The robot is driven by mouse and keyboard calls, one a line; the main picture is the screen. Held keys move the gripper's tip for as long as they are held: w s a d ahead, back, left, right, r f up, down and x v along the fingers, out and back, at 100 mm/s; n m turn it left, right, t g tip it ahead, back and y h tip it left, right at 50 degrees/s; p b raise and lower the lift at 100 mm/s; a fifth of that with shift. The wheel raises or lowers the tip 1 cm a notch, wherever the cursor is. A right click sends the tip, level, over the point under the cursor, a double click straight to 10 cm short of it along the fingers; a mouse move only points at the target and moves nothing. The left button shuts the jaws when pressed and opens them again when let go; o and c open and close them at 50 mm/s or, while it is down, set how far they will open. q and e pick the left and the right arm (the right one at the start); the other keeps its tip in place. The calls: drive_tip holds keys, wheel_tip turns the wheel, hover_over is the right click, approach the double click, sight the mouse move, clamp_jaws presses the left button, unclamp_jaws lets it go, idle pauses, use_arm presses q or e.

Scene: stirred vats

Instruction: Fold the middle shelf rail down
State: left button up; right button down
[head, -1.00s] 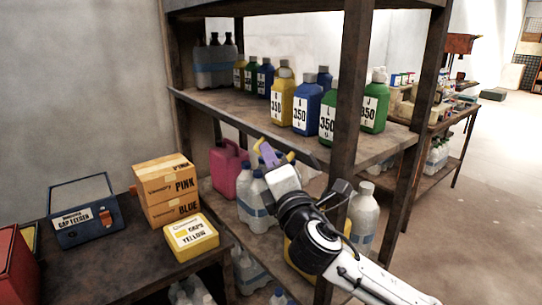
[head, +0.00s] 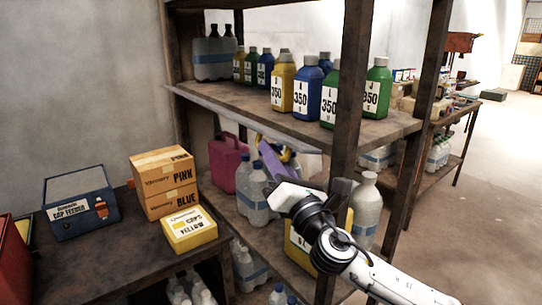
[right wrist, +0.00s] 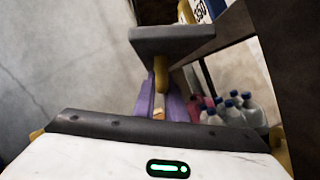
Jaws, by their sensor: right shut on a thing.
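The middle shelf (head: 225,94) carries coloured bottles. A pale grey rail (head: 215,112) runs along its front edge and slants down below the board. A yellow handle (head: 288,155) shows below the shelf edge, partly hidden by my right gripper; I cannot see how it joins the rail. My right gripper (head: 268,152), with purple fingers, reaches in from the lower right and is shut on the handle. In the right wrist view the yellow handle (right wrist: 160,75) stands between the purple fingers (right wrist: 160,102). My left gripper is not in view.
Green, blue and yellow bottles (head: 307,90) stand close above the rail. Clear bottles (head: 255,195) and a pink jug (head: 227,163) stand on the shelf below. A rusty upright (head: 347,110) is close beside my gripper. Boxes (head: 165,183) sit on the left table.

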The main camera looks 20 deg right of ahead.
idle(0.4)
drive_tip(key=c, duration=1.8)
unclamp_jaws()
drive_tip(key=b+v, duration=0.1)
drive_tip(key=v, duration=0.9)
drive_tip(key=shift+b, duration=0.3)
drive_tip(key=shift+s+d, duration=0.1)
